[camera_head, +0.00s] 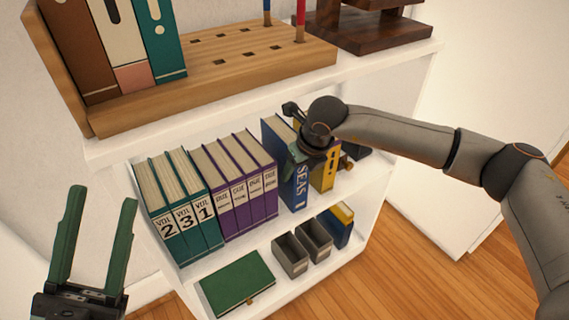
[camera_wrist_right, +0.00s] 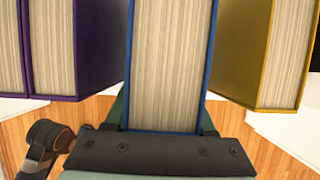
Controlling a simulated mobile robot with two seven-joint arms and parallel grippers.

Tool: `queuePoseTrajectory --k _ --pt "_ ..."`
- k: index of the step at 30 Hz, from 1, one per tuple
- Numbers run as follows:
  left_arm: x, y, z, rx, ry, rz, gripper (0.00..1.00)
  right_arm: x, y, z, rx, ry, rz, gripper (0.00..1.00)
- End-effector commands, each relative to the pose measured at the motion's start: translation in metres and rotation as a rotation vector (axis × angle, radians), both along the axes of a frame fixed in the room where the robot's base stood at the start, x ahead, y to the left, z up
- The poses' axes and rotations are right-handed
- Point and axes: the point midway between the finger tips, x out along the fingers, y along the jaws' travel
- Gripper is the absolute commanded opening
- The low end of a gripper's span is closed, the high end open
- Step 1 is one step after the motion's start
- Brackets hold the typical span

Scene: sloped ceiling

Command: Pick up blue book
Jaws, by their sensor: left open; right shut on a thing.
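The blue book (camera_head: 294,190) stands upright on the middle shelf, with white letters "SEAS 1" on its spine, between the purple books and a yellow book. In the right wrist view the blue book (camera_wrist_right: 168,65) shows its page block and blue cover edges. My right gripper (camera_wrist_right: 165,118) is shut on it, with a green finger on each side. In the head view my right arm hides part of the book and the right gripper (camera_head: 303,150). My left gripper (camera_head: 95,235) is open and empty at the lower left, away from the shelf.
Teal volumes (camera_head: 180,215) and purple books (camera_head: 238,190) stand left of the blue book; a yellow book (camera_head: 325,172) stands to its right. A green book (camera_head: 238,283) and grey bins (camera_head: 291,255) sit on the lower shelf. A wooden rack (camera_head: 215,75) is on top.

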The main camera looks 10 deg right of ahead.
Motion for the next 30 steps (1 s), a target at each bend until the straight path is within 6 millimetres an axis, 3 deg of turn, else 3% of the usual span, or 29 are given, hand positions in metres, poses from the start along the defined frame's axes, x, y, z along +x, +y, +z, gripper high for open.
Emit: queuePoseTrajectory --k 6,30 --pt "0.0001 0.0003 -0.0002 0.001 0.001 0.001 0.50 -0.0001 -0.0001 0.0000 0.000 0.000 0.000 0.00" --pt "-0.0002 -0.0002 -0.0002 0.000 0.003 -0.001 0.50 0.0032 -0.0014 0.0050 0.004 -0.008 0.000 0.00"
